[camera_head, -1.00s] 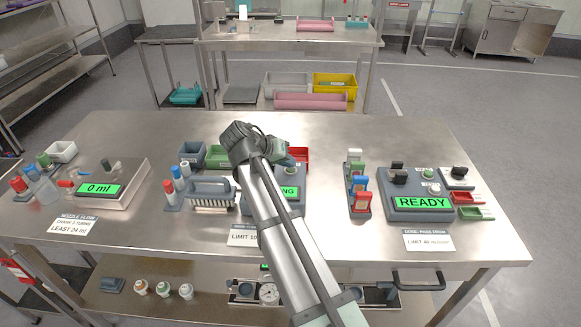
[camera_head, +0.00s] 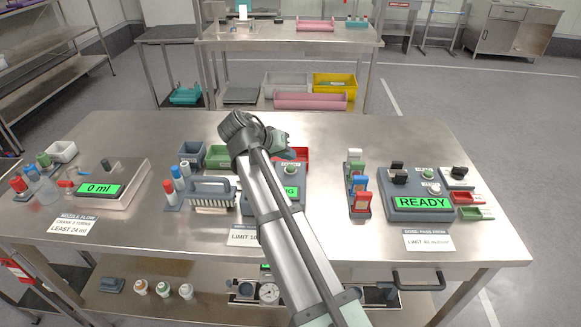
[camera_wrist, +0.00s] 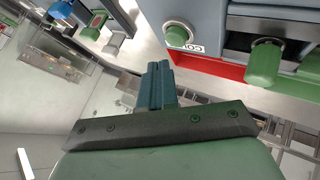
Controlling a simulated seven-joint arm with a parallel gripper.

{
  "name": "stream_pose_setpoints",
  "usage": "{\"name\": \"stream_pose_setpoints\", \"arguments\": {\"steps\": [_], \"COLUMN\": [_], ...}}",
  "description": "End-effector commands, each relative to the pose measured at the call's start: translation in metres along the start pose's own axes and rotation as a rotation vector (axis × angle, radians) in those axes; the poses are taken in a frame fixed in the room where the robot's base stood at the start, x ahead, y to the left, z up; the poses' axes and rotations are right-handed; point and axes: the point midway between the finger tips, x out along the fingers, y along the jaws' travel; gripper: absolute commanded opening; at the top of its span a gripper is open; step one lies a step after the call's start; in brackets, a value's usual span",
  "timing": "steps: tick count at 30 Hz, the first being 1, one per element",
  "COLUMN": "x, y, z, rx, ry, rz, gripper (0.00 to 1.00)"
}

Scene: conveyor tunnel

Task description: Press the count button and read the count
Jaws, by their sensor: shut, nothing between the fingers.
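A grey device (camera_head: 299,199) stands mid-table, partly behind my arm. Its green screen (camera_head: 292,192) shows only the last letters, seemingly "NG"; the rest is hidden. A round green button (camera_head: 290,169) sits on its top. In the wrist view a green button in a pale ring (camera_wrist: 178,35) has a partly visible label beginning "CO". My gripper (camera_head: 285,147) is above the device's far side in the head view, its tips unclear there. In the wrist view its dark blue fingers (camera_wrist: 159,68) are together and empty, apart from the button.
A second device (camera_head: 419,204) reads "READY" at the right, beside a rack of coloured items (camera_head: 359,190).

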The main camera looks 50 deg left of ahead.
Motion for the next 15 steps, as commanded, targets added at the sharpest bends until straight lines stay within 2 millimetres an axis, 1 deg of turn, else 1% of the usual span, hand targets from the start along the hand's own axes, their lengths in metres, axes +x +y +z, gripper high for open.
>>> {"name": "stream_pose_setpoints", "arguments": {"steps": [15], "x": [-0.028], "y": [0.02], "z": [-0.021], "rx": [0.0], "ry": [0.0], "rz": [0.0], "gripper": [0.0]}}
